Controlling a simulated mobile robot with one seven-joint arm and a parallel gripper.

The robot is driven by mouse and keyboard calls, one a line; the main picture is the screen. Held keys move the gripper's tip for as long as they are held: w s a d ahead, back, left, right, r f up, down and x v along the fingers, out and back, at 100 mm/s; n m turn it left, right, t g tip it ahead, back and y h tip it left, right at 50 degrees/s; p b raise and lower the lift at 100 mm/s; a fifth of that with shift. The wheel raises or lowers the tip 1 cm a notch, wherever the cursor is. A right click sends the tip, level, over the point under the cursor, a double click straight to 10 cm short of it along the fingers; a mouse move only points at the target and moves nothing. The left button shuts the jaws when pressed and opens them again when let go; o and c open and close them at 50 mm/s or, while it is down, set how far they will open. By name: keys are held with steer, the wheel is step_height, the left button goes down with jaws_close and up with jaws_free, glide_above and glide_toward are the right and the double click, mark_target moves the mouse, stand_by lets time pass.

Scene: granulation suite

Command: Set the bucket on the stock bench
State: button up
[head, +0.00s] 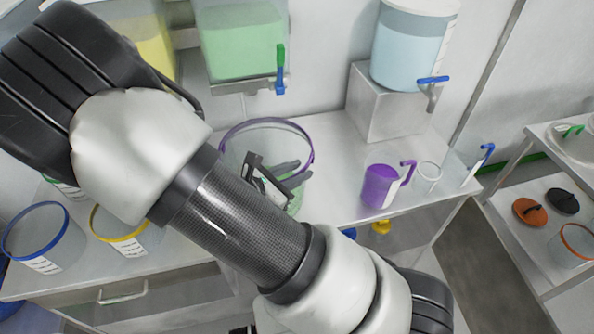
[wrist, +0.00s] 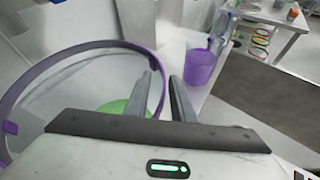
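The clear bucket with a purple rim (head: 311,153) stands upright on the steel bench (head: 333,205), with some green in its lower part. In the wrist view its purple rim (wrist: 75,53) fills the left side. My gripper (head: 292,171) is at the bucket's near right side, partly hidden behind my arm. In the wrist view the two dark fingers (wrist: 163,78) are a little apart, with the right stretch of the rim between or just behind them. I see no firm grip on it. Which surface is the stock bench is not marked.
A purple jug (head: 380,187) and small clear vessels stand to the right. Tanks with green (head: 240,45) and pale blue (head: 410,50) liquid, with taps, are behind. Blue-rimmed (head: 45,240) and yellow-rimmed (head: 125,236) buckets stand left. A steel rack (head: 540,245) is far right, across a gap.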

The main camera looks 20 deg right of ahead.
steer(key=shift+r, duration=0.25)
steer(key=v, duration=1.1)
steer(key=shift+s+a, duration=0.1)
steer(key=shift+a, duration=0.05)
steer(key=shift+s+r, duration=0.1)
steer(key=shift+s, duration=0.05)
steer(key=s+d+r+m+g+y, duration=0.5)
steer(key=s+d+r+m+g, duration=0.15)
steer(key=m, duration=0.55)
steer(key=s+d+r+m+t+y, duration=0.1)
steer(key=r+m+t+y, duration=0.1)
steer(key=r+m, duration=0.3)
steer(key=s+d+r+m+t+y, duration=0.1)
steer(key=s+r+m+t+y, duration=0.1)
steer(key=r+m+y, duration=0.2)
step_height(320, 180, up, 3)
steer(key=shift+s+r+m+t, duration=0.2)
steer(key=shift+s+m+t, duration=0.15)
steer(key=shift+m, duration=0.65)
steer(key=shift+d, duration=0.15)
